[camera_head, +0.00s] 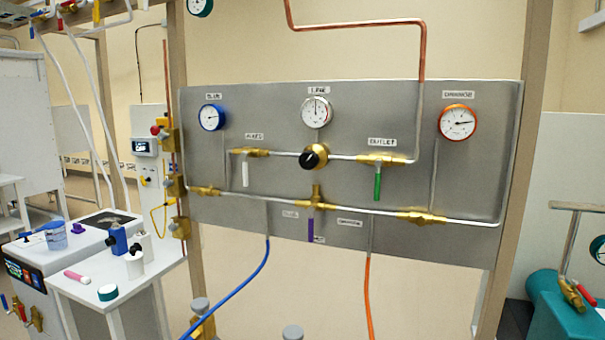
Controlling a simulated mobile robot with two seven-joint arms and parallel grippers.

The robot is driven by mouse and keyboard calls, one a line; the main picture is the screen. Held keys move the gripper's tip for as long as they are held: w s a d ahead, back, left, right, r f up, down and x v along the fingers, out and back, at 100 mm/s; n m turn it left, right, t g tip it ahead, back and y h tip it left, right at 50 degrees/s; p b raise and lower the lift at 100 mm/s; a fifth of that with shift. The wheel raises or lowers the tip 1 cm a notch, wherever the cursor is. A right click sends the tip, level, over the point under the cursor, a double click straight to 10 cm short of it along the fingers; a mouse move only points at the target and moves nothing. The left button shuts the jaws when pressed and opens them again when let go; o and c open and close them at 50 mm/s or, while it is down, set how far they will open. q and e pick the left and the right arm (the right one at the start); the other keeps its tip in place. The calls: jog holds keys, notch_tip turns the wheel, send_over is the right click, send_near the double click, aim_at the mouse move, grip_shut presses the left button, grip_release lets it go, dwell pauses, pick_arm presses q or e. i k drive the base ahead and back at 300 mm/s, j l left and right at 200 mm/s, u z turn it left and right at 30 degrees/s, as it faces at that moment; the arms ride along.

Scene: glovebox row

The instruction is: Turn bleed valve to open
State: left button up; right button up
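A grey panel (350,100) with gauges, pipes and valves stands in front of me. At its lower middle, a brass valve (316,196) sits on the lower pipe with a purple lever (310,226) hanging straight down. The small label by the lever is partly covered and too small to read surely, so I cannot confirm that this is the bleed valve. A white lever (245,175) and a green lever (377,187) also hang down from brass valves on the upper pipe. Neither of my grippers is in view.
A black knob (314,157) sits between the upper valves. A blue hose (257,268) and an orange hose (367,290) run down below the panel. A white table (90,290) with small items stands left; a teal tank (560,315) stands right.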

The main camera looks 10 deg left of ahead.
aim_at(244, 154)
jog(key=j+z, duration=0.4)
jog(key=i+j+z, duration=0.1)
jog(key=j+z, duration=0.2)
jog(key=z, duration=0.15)
jog(key=j+z, duration=0.2)
jog(key=j, duration=0.2)
jog(key=k+j+z, duration=0.2)
jog(key=j, duration=0.15)
jog(key=k+j+z, duration=0.1)
jog(key=j, duration=0.35)
jog(key=k+j, duration=0.1)
jog(key=j, duration=0.3)
jog(key=k+j+z, duration=0.15)
jog(key=j, duration=0.3)
jog(key=j+z, duration=0.1)
jog(key=j, duration=0.3)
jog(key=k, duration=0.05)
